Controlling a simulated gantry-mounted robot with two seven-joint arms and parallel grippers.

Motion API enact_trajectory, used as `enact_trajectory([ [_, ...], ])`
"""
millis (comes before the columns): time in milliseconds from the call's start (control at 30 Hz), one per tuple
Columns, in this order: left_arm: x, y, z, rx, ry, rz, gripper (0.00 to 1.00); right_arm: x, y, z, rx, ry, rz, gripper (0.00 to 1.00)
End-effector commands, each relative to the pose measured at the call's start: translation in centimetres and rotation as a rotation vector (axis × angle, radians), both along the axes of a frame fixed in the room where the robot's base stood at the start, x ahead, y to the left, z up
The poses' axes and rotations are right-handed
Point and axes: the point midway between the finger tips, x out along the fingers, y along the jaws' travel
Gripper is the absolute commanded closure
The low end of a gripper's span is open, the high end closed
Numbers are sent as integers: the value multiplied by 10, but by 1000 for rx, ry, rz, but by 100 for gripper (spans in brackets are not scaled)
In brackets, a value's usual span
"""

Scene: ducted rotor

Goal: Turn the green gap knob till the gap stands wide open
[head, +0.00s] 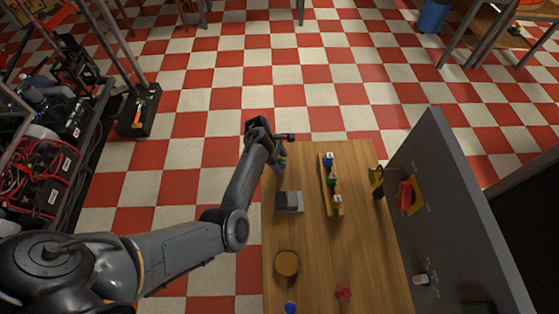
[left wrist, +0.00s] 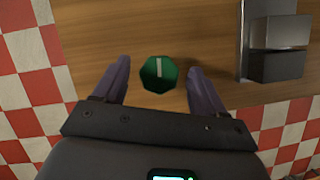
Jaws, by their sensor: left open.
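The green knob (left wrist: 159,74) shows in the left wrist view as a faceted round cap with a pale pointer line running toward the top of the picture. My left gripper (head: 279,163) is over the table's far left corner. In the left wrist view its two purple fingers are open, one on each side of the knob, with space showing between them and it. In the head view the gripper mostly hides the knob. A grey and dark metal block (head: 289,202) sits on the table near the knob; it also shows in the left wrist view (left wrist: 277,50). My right gripper is out of view.
The wooden table (head: 300,240) bears a rail (head: 325,185) with several small coloured pieces, a round tan disc (head: 287,263), a blue knob (head: 291,308) and a red knob (head: 344,293). A tall grey panel (head: 450,220) stands along the right side.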

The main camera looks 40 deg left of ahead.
Motion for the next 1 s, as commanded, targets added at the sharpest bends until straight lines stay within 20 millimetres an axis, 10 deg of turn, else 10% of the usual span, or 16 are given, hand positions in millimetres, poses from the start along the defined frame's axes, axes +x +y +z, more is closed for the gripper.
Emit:
enact_trajectory([
  [233, 0, 0, 0, 0, 0, 0, 30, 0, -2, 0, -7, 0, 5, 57],
  [600, 0, 0, 0, 0, 1, 0, 85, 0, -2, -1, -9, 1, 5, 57],
  [1000, 0, 0, 1, 0, 3, -83, 85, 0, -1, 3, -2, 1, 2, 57],
])
